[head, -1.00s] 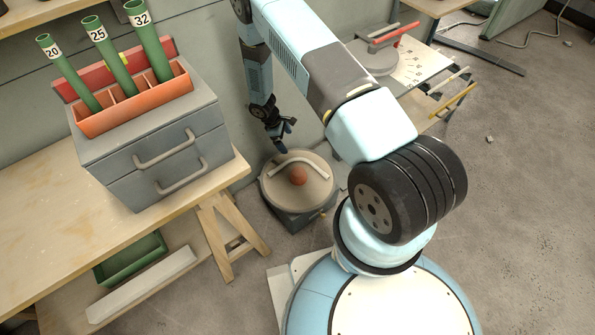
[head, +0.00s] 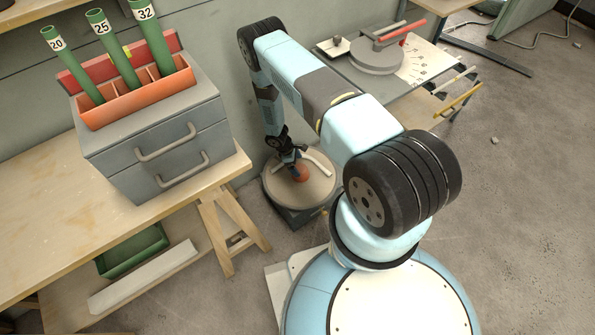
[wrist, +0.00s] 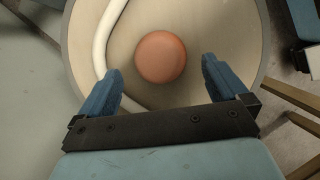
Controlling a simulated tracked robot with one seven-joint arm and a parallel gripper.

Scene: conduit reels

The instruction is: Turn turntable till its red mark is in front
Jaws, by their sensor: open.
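The turntable (head: 319,189) is a round tan disc on a dark base on the floor, beside the workbench. An orange-red round knob or mark (head: 302,173) sits near its middle, and a pale bent bar lies across the disc (head: 320,160). My gripper (head: 295,170) is over the disc, close to the red round piece. In the wrist view my gripper (wrist: 160,82) is open, its blue fingers apart, with the red round piece (wrist: 161,57) just beyond and between the tips. The pale bar (wrist: 103,38) curves past the left finger. I cannot tell whether the fingers touch anything.
A wooden bench (head: 40,205) with a grey drawer box (head: 165,150) and green tubes (head: 151,40) stands at left. A trestle leg (head: 222,235) is close to the turntable. A table with a bending tool (head: 378,58) stands behind.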

